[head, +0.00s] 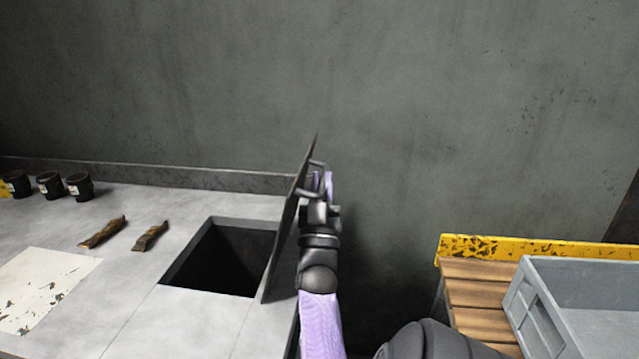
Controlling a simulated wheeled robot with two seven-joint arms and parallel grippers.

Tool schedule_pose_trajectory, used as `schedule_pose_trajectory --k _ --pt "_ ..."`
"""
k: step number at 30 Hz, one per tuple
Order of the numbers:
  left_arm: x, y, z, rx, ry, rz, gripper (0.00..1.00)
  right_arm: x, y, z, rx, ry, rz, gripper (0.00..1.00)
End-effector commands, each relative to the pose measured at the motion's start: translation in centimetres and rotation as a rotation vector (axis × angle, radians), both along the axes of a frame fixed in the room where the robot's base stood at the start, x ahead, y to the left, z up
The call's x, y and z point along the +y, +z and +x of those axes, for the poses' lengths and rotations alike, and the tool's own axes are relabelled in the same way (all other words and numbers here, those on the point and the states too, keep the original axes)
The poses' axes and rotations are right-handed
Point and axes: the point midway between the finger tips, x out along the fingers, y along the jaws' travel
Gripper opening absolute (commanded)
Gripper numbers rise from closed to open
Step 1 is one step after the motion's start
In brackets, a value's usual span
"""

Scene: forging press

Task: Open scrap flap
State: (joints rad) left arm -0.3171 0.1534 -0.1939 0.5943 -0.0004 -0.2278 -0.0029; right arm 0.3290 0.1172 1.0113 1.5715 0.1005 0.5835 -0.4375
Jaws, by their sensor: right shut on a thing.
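The scrap flap (290,227) is a thin dark plate in the head view. It stands nearly upright, tilted a little to the right, along the right edge of a dark rectangular opening (228,262) in the grey worktop. My right gripper (317,184) is on the right side of the flap, shut on its handle (315,164). The fingertips are partly hidden, so the exact hold on the handle is hard to see. My left gripper is not in view.
Two brown metal scraps (103,232) and several black cups (78,187) are on the worktop (140,320) left of the opening. A white worn sheet (40,285) lies at the front left. A grey crate (535,305) sits on a wooden slatted stand (478,290) at right.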

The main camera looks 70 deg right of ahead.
Motion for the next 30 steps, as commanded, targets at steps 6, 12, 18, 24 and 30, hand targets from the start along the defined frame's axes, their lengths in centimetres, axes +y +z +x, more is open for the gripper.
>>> schedule_pose_trajectory --k 6,12,18,24,30 --pt "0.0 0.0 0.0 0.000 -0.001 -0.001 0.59 0.0 -0.2 0.1 0.004 0.002 0.005 0.00" --pt "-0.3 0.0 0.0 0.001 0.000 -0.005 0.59 0.0 -0.1 0.1 0.003 0.000 0.003 0.52" --pt "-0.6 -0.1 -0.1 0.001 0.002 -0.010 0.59 0.0 -0.1 0.0 0.003 0.000 0.002 0.52" --pt "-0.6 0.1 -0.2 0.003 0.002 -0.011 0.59 2.4 -2.7 -0.7 0.006 0.002 0.007 0.52" --pt "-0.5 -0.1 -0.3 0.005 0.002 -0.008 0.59 5.5 -6.1 -1.9 0.006 0.002 0.007 0.52"
